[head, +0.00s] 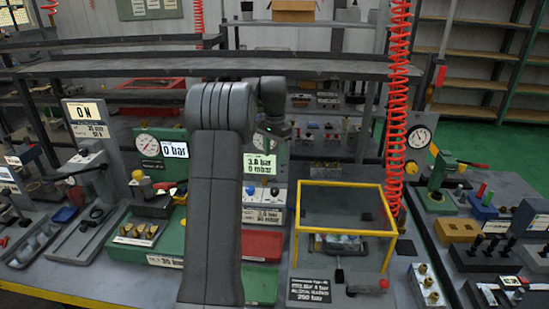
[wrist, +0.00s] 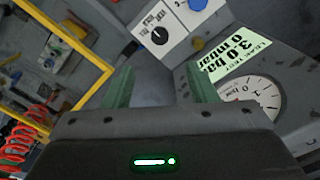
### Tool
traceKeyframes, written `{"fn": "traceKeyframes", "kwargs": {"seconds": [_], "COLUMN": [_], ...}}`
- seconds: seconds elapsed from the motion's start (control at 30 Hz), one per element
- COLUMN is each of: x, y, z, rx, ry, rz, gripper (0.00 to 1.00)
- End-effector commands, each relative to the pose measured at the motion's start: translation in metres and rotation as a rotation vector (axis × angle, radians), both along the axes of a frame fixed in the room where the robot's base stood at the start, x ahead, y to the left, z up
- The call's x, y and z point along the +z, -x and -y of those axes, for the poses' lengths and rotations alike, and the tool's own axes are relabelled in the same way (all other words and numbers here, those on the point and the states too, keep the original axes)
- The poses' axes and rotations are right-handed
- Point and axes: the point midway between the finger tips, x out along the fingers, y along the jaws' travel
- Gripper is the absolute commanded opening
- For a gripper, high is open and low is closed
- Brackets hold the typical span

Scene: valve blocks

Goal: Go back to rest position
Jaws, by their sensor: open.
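My gripper (wrist: 160,88) shows in the wrist view with its two greenish fingers apart and nothing between them. Beyond the fingers are a white panel with a black knob (wrist: 159,36) and a gauge panel (wrist: 228,62) reading 3.0 bar and 0 mbar. In the head view my arm rises in front of the bench and bends toward the gauge panel (head: 259,163). The gripper itself is mostly hidden behind the arm there. I cannot tell the exact gap between the gripper and the panels.
A yellow-framed clear guard (head: 343,236) stands right of my arm. A red coiled hose (head: 397,100) hangs beside it. A grey unit with an ON sign (head: 86,111) and a 0 bar gauge (head: 149,146) stand left. Valve blocks (head: 485,208) crowd the right bench. Green floor (head: 500,142) is clear behind.

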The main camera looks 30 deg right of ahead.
Motion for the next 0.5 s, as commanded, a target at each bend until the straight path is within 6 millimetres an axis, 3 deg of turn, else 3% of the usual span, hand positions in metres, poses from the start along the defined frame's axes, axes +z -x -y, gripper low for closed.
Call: {"fn": "traceKeyframes", "kwargs": {"seconds": [0.27,0.5], "x": [-0.003,-0.033], "y": [0.0,0.001], "z": [0.0,0.0], "rx": [0.0,0.0], "ry": [0.0,-0.002], "rz": [0.0,-0.003], "gripper": [0.52,0.52]}}
